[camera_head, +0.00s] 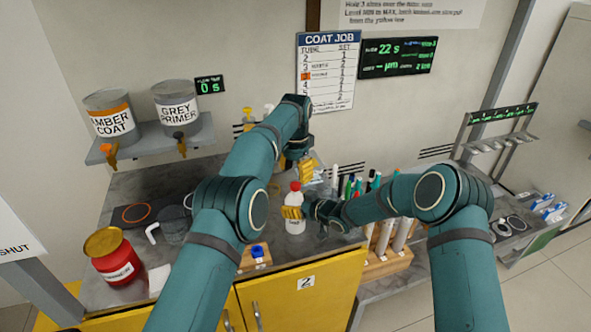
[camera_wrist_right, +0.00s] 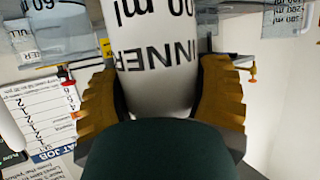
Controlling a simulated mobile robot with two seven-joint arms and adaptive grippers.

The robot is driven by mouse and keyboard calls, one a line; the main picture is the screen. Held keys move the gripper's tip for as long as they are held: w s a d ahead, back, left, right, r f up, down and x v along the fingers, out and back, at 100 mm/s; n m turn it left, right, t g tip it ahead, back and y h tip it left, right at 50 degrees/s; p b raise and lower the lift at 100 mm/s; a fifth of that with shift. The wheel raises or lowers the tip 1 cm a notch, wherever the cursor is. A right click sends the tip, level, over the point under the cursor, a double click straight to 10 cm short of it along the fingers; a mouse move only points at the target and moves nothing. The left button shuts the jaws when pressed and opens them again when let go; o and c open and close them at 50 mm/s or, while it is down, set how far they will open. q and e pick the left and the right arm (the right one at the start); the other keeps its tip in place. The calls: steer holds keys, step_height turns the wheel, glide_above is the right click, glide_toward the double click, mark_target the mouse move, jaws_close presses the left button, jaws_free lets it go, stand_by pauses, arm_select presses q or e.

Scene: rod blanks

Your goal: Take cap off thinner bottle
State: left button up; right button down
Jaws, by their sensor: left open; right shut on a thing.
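The thinner bottle (camera_head: 295,225) is white with a red cap (camera_head: 295,186) and stands upright over the bench. The cap is on the bottle. My right gripper (camera_head: 293,212) is shut on the bottle's body from the right side. In the right wrist view the white bottle (camera_wrist_right: 155,75) with upside-down lettering sits between the two yellow fingers of the right gripper (camera_wrist_right: 160,100); its cap is out of that view. My left gripper (camera_head: 306,170) is open and empty, a little above and to the right of the cap, partly hidden by its own arm.
A grey jug (camera_head: 172,228) and a red tin (camera_head: 114,257) stand at left on the bench (camera_head: 130,185). A shelf (camera_head: 150,143) with two paint cans is above them. Several pens and a wooden rack (camera_head: 388,265) of tubes stand close at right.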

mark_target(295, 184)
arm_select(q)
steer(key=m, duration=0.2)
steer(key=r+m, duration=0.1)
steer(key=m, duration=0.3)
steer(key=shift+d+r+m, duration=0.15)
steer(key=shift+r+m, duration=0.15)
steer(key=shift+m, duration=0.1)
steer(key=m, duration=0.3)
steer(key=shift+r, duration=0.4)
steer(key=m, duration=0.3)
steer(key=shift+a+r+m, duration=0.25)
steer(key=shift+r+m, duration=0.15)
steer(key=shift+f, duration=3.95)
jaws_close()
